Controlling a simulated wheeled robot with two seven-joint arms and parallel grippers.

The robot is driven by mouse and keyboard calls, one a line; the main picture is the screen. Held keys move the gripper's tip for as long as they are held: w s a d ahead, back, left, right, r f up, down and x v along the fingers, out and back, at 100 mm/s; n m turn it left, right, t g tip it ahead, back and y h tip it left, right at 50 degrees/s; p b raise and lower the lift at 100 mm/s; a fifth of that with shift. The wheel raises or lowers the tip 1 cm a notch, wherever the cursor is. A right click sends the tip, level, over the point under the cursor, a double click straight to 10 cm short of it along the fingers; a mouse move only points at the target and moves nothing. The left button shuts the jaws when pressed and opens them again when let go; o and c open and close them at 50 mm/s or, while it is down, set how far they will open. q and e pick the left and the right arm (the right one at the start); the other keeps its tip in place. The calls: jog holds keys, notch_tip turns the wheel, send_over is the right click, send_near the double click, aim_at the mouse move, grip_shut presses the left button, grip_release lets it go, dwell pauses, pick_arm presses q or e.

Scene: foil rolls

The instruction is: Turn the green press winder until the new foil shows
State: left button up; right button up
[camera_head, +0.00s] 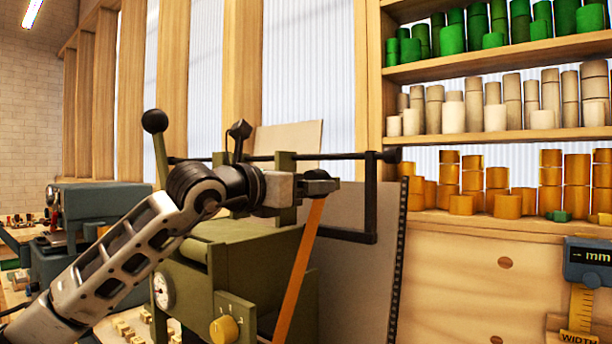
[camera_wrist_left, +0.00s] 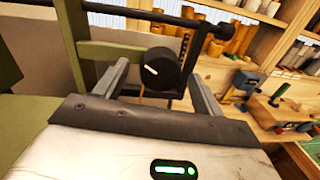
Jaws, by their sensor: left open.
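The green press (camera_head: 225,265) stands in the middle of the head view, with a dial gauge, a yellow knob and black-ball levers. A black round knob with a white mark (camera_wrist_left: 160,68) shows in the wrist view, in front of a green bar; I take it for the winder. My left gripper (camera_head: 305,186) is at the press's upper right. In the wrist view its open fingers (camera_wrist_left: 157,72) stand either side of the knob, with gaps visible; contact is unclear. An orange strip (camera_head: 300,265) hangs below the gripper in the head view. My right gripper is not in view.
A black bar frame (camera_head: 371,195) sticks out right of the press, close to my gripper. A grey panel (camera_head: 365,270) stands behind. Shelves (camera_head: 500,65) of green, cream and orange rolls fill the right. A caliper-like gauge (camera_head: 587,270) is at lower right.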

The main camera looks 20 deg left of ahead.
pick_arm(q)
jog(key=shift+w+d, duration=0.2)
jog(key=shift+w, duration=0.2)
jog(key=shift+c, duration=0.3)
jog(key=c, duration=0.9)
jog(key=m+y+b, duration=0.1)
jog(key=m, duration=0.8)
jog(key=m+y+b, duration=0.1)
jog(key=m, duration=0.8)
jog(key=shift+s+d, duration=0.1)
jog(key=shift+d, duration=0.1)
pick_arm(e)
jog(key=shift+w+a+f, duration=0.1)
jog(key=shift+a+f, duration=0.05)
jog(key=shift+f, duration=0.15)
pick_arm(q)
jog(key=shift+m, duration=0.4)
